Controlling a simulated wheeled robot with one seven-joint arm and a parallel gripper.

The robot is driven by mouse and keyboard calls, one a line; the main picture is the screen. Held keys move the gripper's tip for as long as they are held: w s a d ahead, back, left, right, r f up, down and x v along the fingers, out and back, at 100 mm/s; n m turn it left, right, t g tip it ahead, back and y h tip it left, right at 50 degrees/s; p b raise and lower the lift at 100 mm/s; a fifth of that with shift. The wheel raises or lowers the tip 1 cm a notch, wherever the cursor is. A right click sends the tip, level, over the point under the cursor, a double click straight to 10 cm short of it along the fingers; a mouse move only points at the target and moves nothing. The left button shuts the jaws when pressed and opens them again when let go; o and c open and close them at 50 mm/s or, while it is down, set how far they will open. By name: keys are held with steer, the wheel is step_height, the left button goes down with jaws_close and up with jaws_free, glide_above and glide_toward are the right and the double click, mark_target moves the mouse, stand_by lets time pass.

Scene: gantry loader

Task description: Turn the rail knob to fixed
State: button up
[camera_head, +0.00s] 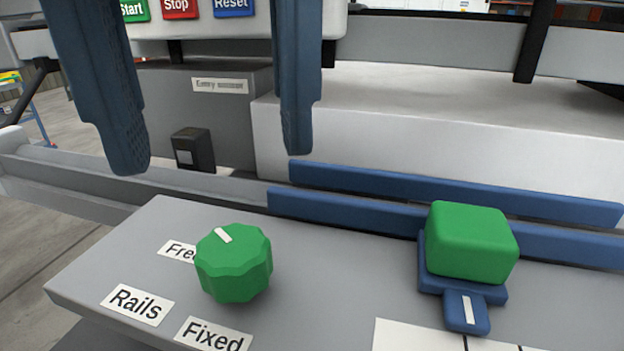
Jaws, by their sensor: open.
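The green rail knob (234,268) sits on the grey panel at lower left centre. Its white mark points to the upper left, toward the partly covered "Free" label (178,251). The "Fixed" label (213,335) lies below the knob, and the "Rails" label (138,304) is to its left. My gripper (212,160) is open, its two blue fingers hanging down from the top of the picture, apart and empty. The fingertips appear above the knob in the picture and do not touch it.
A green block (470,243) sits on a blue slider (467,311) at right. Blue rails (440,195) run behind the panel (330,290). Start, Stop (180,8) and Reset buttons are at the top. A dark sensor box (193,150) stands behind, between the fingers.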

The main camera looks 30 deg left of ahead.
mark_target(230, 240)
step_height(230, 240, down, 7)
steer(key=shift+r+p, duration=0.1)
steer(key=shift+p, duration=0.2)
steer(key=shift+s, duration=0.1)
steer(key=c, duration=1.1)
